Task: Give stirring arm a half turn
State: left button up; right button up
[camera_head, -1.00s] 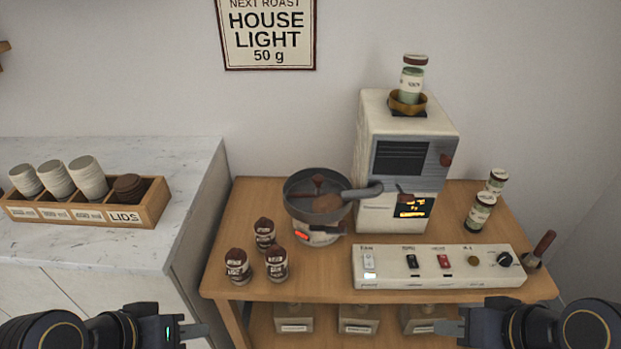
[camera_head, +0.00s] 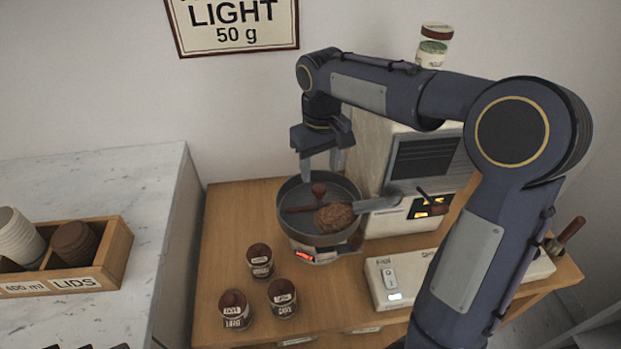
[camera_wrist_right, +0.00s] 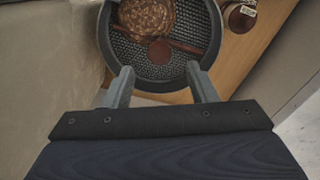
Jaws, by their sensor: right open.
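The round dark roasting pan (camera_head: 283,222) sits on its base on the wooden cart, left of the white machine. Inside it lies the stirring arm (camera_head: 298,210), a thin reddish-brown bar with an upright round-topped knob (camera_head: 319,188). A heap of brown beans (camera_head: 334,217) covers part of the bar. My right gripper (camera_head: 322,168) is over the back of the pan, pointing down, open and empty. In the right wrist view, the knob (camera_wrist_right: 160,51) shows just beyond and between the open fingertips (camera_wrist_right: 159,72), apart from both. My left gripper is out of view.
Three brown-capped jars (camera_head: 260,262) stand in front of the pan. The white machine (camera_head: 375,140) is close on the pan's right, with a control panel (camera_head: 388,282) in front, partly behind my right arm. A lids crate (camera_head: 118,255) sits on the left counter.

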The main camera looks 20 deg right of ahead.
aim_at(319, 187)
jog(key=shift+f, duration=2.75)
grip_shut()
